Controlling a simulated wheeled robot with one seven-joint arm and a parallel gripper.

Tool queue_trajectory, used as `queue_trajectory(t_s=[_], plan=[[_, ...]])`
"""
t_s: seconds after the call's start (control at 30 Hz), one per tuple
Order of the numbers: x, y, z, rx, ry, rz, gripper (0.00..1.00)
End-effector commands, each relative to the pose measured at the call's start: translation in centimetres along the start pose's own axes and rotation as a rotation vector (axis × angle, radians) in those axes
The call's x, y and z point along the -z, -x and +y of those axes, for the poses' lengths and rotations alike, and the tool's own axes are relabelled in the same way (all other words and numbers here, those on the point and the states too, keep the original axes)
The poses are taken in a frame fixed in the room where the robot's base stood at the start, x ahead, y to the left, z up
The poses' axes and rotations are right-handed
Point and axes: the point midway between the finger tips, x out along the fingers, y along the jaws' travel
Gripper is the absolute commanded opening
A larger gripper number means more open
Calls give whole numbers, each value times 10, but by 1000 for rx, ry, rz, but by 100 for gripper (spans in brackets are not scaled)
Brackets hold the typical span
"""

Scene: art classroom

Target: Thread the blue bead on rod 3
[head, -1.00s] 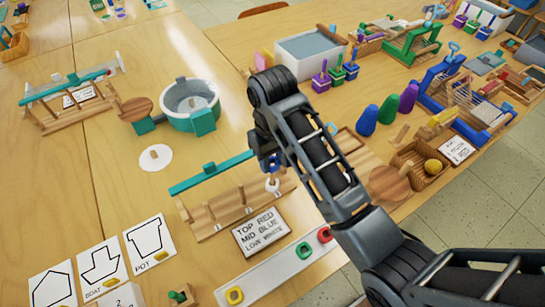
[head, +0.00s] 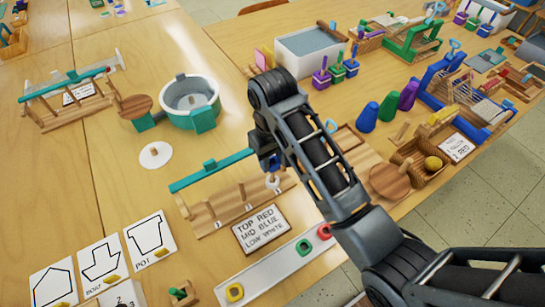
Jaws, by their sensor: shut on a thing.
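The wooden rod stand (head: 205,214) lies left of centre in the head view, with upright pegs and small number labels along its base. My gripper (head: 270,163) points down over the right end of the stand. It is shut on the blue bead (head: 273,160), which is small and mostly covered by the fingers. A white bead (head: 273,184) sits just below, at the right-end rod. Whether the blue bead is around that rod or only above it cannot be told.
A teal bar (head: 210,172) runs behind the stand. A sign (head: 261,229) reading top red, mid blue, low white lies in front. A pale tray (head: 268,272) holds yellow, green and red rings. A teal-and-white bowl (head: 190,98) stands behind; cones and wooden trays stand right of my arm.

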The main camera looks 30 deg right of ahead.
Motion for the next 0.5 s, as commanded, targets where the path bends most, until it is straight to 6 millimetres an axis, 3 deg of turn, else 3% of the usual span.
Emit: queue_trajectory(t_s=[0.5], plan=[[0, -5, 0, 0, 0, -1, 9]])
